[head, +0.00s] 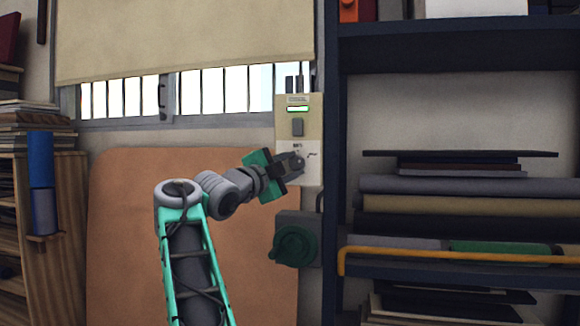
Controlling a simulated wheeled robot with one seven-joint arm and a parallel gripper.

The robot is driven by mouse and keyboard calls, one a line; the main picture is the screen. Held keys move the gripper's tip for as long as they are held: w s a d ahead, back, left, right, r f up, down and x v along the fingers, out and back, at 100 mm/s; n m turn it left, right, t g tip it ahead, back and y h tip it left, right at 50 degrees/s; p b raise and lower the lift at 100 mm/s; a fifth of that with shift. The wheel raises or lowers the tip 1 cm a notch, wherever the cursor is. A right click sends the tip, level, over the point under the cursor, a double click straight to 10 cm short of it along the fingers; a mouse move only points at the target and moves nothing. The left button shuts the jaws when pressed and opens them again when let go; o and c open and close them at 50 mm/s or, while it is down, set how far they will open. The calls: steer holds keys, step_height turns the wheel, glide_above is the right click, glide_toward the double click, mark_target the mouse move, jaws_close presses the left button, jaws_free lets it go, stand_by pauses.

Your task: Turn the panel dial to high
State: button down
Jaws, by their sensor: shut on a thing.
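The control panel (311,108) is a cream box on the wall, right of the window. It carries a small red, white and green strip (297,109), a grey switch (297,128) and a lower white area with small dark marks. The panel dial (299,164) is a dark grey knob on that lower area, partly hidden by my gripper. My gripper (292,165) reaches in from the left, and its fingers are shut on the dial. The dial's pointer and exact setting are too small and too covered to read.
A dark green round handle (292,246) on a grey box sits just below the panel. A dark shelf post (332,200) stands close on the right, with shelves of folded cloth and a yellow rail (460,255). A brown board (130,240) leans behind my arm.

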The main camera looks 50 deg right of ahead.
steer(key=shift+s+r, duration=0.1)
steer(key=shift+r, duration=0.05)
steer(key=c, duration=1.2)
jaws_free()
steer(key=shift+o, duration=1.2)
steer(key=a+f+b, duration=0.1)
steer(key=a, duration=0.6)
steer(key=shift+s+a+f, duration=0.15)
steer(key=shift+a+f, duration=0.1)
steer(key=shift+a, duration=0.05)
